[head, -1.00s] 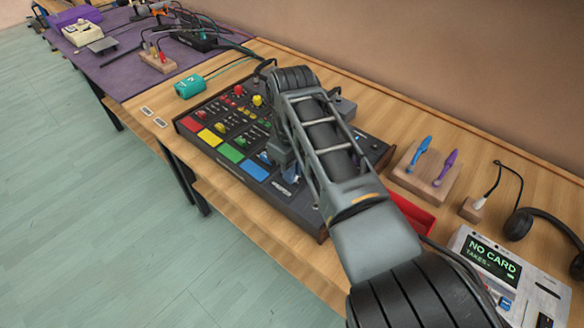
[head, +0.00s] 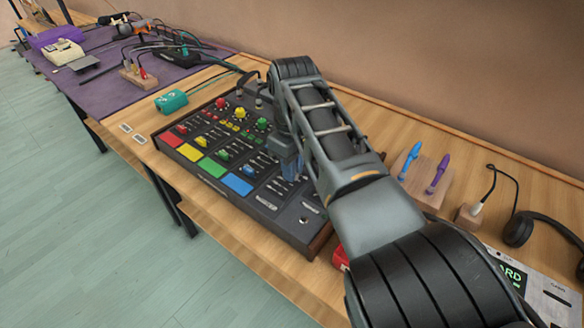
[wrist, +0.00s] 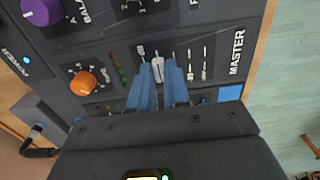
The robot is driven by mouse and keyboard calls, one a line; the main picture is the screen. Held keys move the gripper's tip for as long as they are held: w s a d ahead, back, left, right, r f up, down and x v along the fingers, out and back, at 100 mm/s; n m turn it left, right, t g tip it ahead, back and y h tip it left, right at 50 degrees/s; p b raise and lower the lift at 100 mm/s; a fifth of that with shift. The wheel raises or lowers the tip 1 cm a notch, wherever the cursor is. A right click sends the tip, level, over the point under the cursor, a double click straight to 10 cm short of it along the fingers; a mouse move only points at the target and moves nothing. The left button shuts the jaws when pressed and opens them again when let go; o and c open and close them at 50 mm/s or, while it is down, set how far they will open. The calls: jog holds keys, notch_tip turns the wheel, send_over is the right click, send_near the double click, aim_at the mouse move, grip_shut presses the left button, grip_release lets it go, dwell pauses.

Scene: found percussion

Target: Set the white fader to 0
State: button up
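The white fader (wrist: 158,69) is a small pale cap on a slot of the dark mixer, beside the MASTER label in the wrist view. My gripper (wrist: 158,72) has two blue fingers, one on each side of this cap, and they appear closed against it. In the head view my gripper (head: 291,166) points down at the right part of the mixer (head: 205,182). My arm hides the white fader there. The tick marks beside the slot are too small to read.
An orange knob (wrist: 82,83) and a purple knob (wrist: 42,11) are near the gripper in the wrist view. Coloured pads, including a blue one (head: 237,184), line the mixer's front. A wooden block (head: 430,188) with blue and purple pieces stands right of my arm.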

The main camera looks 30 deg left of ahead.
jog(key=o, duration=0.4)
jog(key=shift+r, duration=3.95)
jog(key=shift+s+f, duration=0.1)
